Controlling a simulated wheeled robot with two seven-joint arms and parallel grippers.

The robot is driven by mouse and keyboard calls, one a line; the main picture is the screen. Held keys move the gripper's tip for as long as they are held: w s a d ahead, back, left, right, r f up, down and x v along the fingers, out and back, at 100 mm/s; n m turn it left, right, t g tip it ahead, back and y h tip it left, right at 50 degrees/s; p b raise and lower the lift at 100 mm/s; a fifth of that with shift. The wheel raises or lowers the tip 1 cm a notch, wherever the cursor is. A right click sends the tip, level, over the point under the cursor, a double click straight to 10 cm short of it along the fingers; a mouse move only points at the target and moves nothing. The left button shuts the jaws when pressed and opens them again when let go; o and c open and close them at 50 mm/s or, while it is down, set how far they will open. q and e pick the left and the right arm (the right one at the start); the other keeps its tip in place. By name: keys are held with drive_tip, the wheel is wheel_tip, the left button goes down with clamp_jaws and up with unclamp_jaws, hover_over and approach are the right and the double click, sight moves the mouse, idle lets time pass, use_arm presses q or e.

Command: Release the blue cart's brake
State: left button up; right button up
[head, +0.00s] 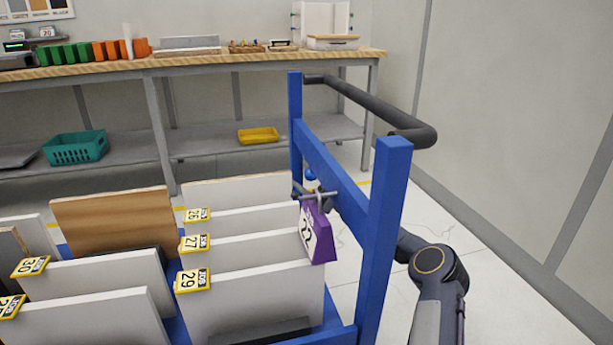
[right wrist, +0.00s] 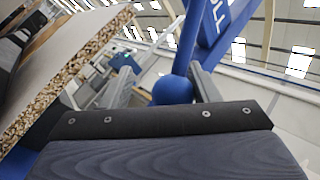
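The blue cart (head: 378,240) has an upright blue end frame and a grey push handle (head: 370,105). A small blue ball knob (head: 310,174), which looks like the brake lever's end, shows beyond the frame's beam. In the right wrist view, the knob (right wrist: 173,90) sits between the two grey fingers of my right gripper (right wrist: 160,80). The fingers are apart, with a gap on the knob's left; contact on its right cannot be told. In the head view my right arm (head: 440,275) passes behind the blue post, which hides part of it. My left gripper is not in view.
White and wooden panels (head: 115,225) with yellow number tags stand on the cart. A purple tag (head: 318,232) marked 22 hangs near the beam. A workbench (head: 225,64) with bins stands behind. A chipboard edge (right wrist: 70,75) is close left in the wrist view. Floor right of the cart is clear.

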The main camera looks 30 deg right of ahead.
drive_tip(key=p+v, duration=0.2)
drive_tip(key=v, duration=0.6)
idle(0.6)
